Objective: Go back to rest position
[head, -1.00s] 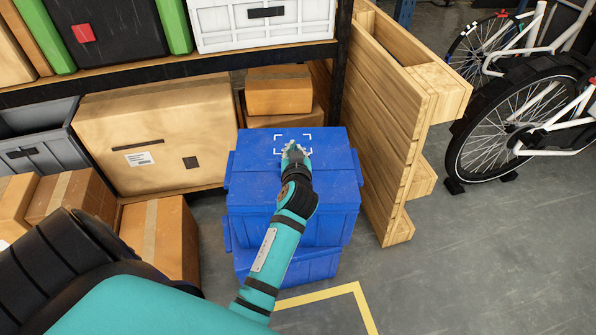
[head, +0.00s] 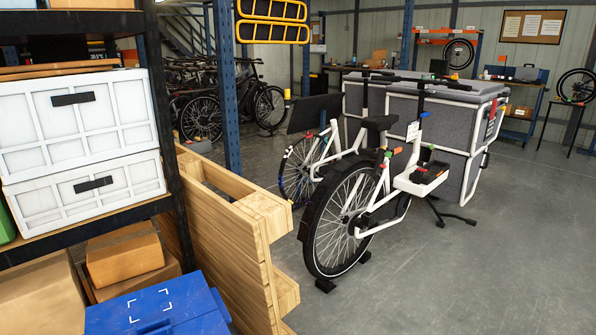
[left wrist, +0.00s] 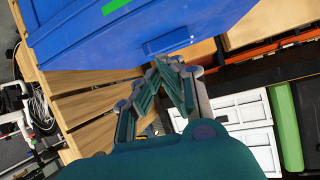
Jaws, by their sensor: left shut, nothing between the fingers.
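My left gripper (left wrist: 172,66) shows in the left wrist view, with its fingers together and nothing between them. A blue lidded crate (left wrist: 110,30) lies just beyond the fingertips there, filling the top of the view. I cannot tell whether the fingers touch it. In the head view, the top of the blue crate (head: 160,312) shows at the bottom left, with white corner marks on its lid. Neither gripper shows in the head view now. My right gripper is in no view.
A dark shelf (head: 165,120) with white crates (head: 75,115) and cardboard boxes (head: 125,255) stands at left. A wooden pallet (head: 225,240) stands upright beside the blue crate. A white cargo bike (head: 385,190) stands to the right. The grey floor (head: 480,285) at right is clear.

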